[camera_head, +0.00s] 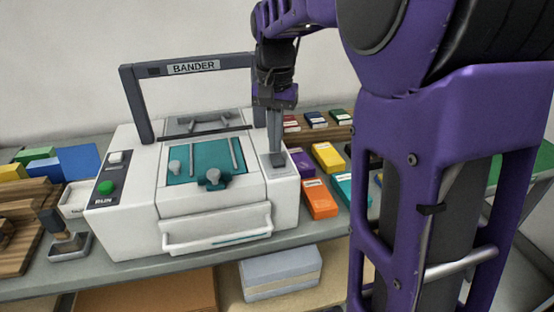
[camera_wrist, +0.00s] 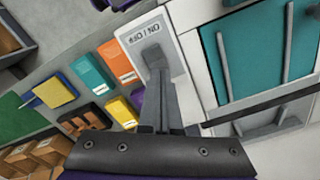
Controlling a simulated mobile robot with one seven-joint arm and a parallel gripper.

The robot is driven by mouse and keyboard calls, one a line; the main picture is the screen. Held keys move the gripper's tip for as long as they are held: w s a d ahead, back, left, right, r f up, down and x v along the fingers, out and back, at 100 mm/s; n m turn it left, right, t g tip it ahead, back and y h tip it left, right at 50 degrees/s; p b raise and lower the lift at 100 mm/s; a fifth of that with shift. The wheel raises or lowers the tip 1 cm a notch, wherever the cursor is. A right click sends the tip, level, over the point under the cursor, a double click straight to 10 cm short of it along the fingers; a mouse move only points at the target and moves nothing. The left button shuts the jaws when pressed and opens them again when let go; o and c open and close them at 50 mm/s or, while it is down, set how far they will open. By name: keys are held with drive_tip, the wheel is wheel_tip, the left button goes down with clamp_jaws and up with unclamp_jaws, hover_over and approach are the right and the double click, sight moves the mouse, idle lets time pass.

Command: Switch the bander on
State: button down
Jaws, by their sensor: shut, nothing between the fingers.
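The bander (camera_head: 140,210) is a white machine with a teal bed and a grey arch labelled BANDER. On its right top edge is a grey switch plate (camera_head: 273,162). In the wrist view this shows as a panel marked ON and OFF (camera_wrist: 143,36). My gripper (camera_head: 276,150) points down, fingers closed and empty, with its tips at or just above the plate. In the wrist view, the closed fingers (camera_wrist: 155,65) cover much of the switch. I cannot tell the switch's position or whether the fingers touch it.
A green RUN button (camera_head: 106,187) and a white rocker sit on the bander's left side. Coloured small boxes, including an orange one (camera_head: 320,200), lie close to its right. A stamp (camera_head: 68,240) and wooden blocks stand at left. The grey arch rises beside my gripper.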

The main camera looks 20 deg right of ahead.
drive_tip(key=shift+s+f+b, duration=0.15)
drive_tip(key=shift+f+b, duration=0.25)
drive_tip(key=shift+f, duration=0.5)
wheel_tip(320, 180, up, 7)
drive_tip(key=p, duration=0.6)
drive_tip(key=shift+p, duration=0.35)
